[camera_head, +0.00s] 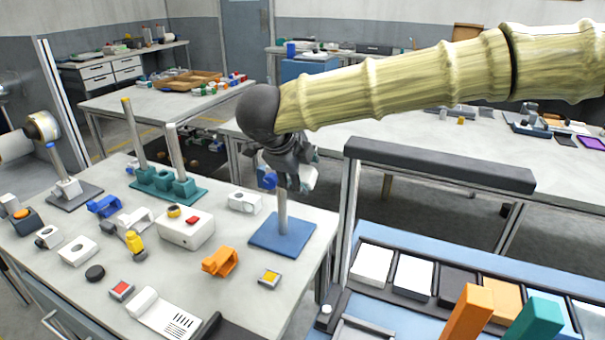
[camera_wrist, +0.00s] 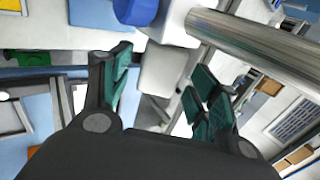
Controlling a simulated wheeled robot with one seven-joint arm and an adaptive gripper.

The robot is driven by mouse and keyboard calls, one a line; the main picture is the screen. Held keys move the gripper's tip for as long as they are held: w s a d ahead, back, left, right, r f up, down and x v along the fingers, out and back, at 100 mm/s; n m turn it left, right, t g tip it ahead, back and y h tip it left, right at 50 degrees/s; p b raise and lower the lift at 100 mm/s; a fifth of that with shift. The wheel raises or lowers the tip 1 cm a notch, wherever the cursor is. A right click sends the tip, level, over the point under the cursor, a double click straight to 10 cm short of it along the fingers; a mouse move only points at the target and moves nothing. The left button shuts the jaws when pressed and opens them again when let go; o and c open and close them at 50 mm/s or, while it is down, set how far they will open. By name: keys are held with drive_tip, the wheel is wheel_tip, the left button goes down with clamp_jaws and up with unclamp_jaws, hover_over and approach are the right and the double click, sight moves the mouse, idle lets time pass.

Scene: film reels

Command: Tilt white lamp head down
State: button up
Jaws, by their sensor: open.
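The lamp stands on a square blue base (camera_head: 284,233) at the right corner of the left table, with an upright grey post (camera_head: 282,208). The post also shows in the wrist view (camera_wrist: 262,52). The white lamp head (camera_head: 309,176) is at the post's top, mostly hidden behind my gripper (camera_head: 294,180). In the wrist view, the pale head (camera_wrist: 163,70) lies between the green-padded fingers of my gripper (camera_wrist: 163,88), beside a blue joint (camera_wrist: 136,10). The fingers are apart; I cannot tell whether either touches the head.
Left table (camera_head: 215,280) holds a teal stand with two posts (camera_head: 165,188), a white box with a red button (camera_head: 186,230) and an orange piece (camera_head: 220,262). A dark rail (camera_head: 440,165) stands right of the lamp, above a blue bench with several coloured blocks.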

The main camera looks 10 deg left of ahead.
drive_tip(key=shift+x, duration=0.75)
drive_tip(key=c, duration=1)
drive_tip(key=shift+s+f+t+h+b, duration=0.15)
drive_tip(key=shift+t+b, duration=0.35)
drive_tip(key=shift+t, duration=0.25)
drive_tip(key=shift+s+f+t+h+b, duration=0.1)
drive_tip(key=shift+f+t+h+b, duration=0.1)
drive_tip(key=shift+t+b, duration=0.95)
drive_tip(key=shift+t, duration=0.5)
drive_tip(key=o, duration=1)
